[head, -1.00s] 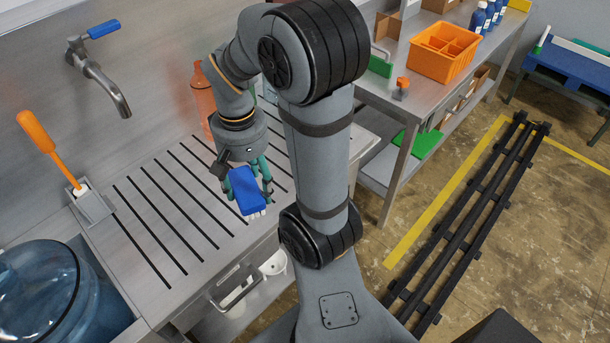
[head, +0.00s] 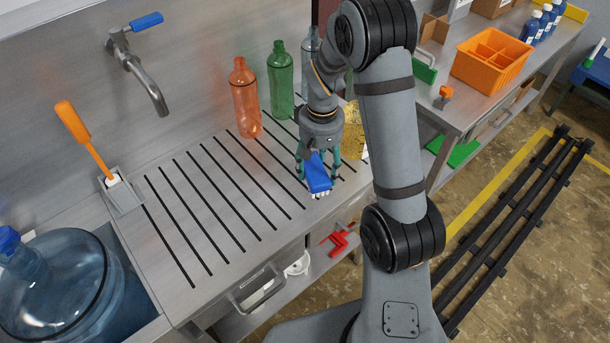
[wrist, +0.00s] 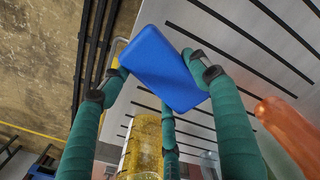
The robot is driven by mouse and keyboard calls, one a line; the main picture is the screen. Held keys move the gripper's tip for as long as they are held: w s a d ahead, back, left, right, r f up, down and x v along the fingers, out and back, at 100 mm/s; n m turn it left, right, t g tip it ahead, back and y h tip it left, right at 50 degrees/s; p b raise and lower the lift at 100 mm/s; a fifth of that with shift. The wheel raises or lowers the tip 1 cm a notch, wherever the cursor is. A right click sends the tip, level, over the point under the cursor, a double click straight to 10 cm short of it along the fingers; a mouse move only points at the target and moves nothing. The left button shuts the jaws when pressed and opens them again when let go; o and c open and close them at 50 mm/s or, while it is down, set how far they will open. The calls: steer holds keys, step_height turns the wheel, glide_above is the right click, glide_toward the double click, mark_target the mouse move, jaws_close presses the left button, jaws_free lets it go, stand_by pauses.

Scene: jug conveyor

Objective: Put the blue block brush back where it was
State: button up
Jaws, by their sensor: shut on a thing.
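The blue block brush (head: 318,176) is held in my gripper (head: 318,160), over the right end of the slotted steel drainboard (head: 215,205). Its white bristles point down in the head view. I cannot tell whether the bristles touch the surface. In the wrist view the brush's blue back (wrist: 165,68) shows between my green fingers (wrist: 160,110), which are closed on it. The brush is tilted in that view.
An orange bottle (head: 244,98) and a green bottle (head: 281,80) stand at the drainboard's back. An orange-handled brush (head: 85,138) stands in a holder at left. A large blue jug (head: 60,285) sits in the sink.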

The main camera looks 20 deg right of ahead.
steer(key=w+a+f, duration=0.1)
steer(key=w+a+f+p, duration=0.1)
steer(key=a, duration=0.1)
steer(key=shift+w+a, duration=0.1)
steer(key=shift+w, duration=0.05)
steer(key=shift+f+p, duration=0.75)
steer(key=shift+f, duration=1.4)
steer(key=shift+f, duration=0.1)
steer(key=shift+f+b, duration=0.15)
steer(key=shift+b, duration=0.15)
steer(key=o, duration=1.2)
step_height(320, 180, up, 12)
steer(key=shift+r+b, duration=0.25)
steer(key=shift+b, duration=0.85)
